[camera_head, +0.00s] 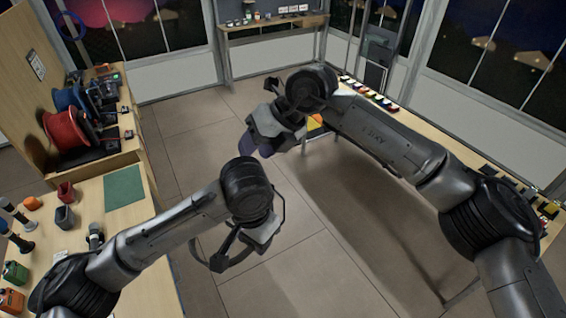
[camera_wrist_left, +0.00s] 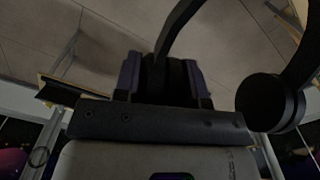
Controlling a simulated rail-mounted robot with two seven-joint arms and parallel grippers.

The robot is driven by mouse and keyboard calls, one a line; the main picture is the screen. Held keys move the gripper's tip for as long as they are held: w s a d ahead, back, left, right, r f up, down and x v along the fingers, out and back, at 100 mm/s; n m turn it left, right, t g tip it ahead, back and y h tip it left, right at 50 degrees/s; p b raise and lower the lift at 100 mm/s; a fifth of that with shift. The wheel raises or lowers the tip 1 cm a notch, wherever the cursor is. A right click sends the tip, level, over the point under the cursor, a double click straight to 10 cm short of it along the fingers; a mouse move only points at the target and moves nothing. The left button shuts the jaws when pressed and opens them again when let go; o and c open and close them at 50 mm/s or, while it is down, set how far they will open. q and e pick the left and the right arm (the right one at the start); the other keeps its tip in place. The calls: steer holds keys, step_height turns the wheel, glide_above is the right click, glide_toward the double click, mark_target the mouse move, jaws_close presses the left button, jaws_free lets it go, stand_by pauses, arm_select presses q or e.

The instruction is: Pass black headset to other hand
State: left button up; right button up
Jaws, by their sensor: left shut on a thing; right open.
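The black headset (camera_head: 219,263) hangs in the air over the floor at my left gripper, in the lower middle of the head view. In the left wrist view its band runs between my left gripper's fingers (camera_wrist_left: 165,78), and one round ear cup (camera_wrist_left: 268,102) shows to the right. My left gripper is shut on the band; in the head view my wrist hides most of its fingers. My right gripper (camera_head: 264,142) is open and empty, above and a little right of the headset in the picture, apart from it.
A wooden table (camera_head: 90,215) at left bears a green mat (camera_head: 124,187), cups and small items. Red (camera_head: 68,130) and blue cable reels stand behind it. A long table (camera_head: 410,115) at right carries small coloured items. Open floor lies between the tables.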

steer(key=s+d+f+m+g+h, duration=0.1)
steer(key=s+d+f+g+h, duration=0.15)
steer(key=d+h, duration=0.2)
steer(key=x, duration=1.2)
steer(key=shift+a+m, duration=0.15)
steer(key=shift+m, duration=0.15)
steer(key=shift+t+y, duration=0.25)
steer(key=shift+a+r, duration=0.1)
steer(key=c, duration=0.6)
arm_select(q)
steer(key=shift+o, duration=0.2)
steer(key=shift+d, duration=0.1)
arm_select(e)
steer(key=shift+a, duration=0.1)
jaws_close()
arm_select(q)
steer(key=o, duration=1.1)
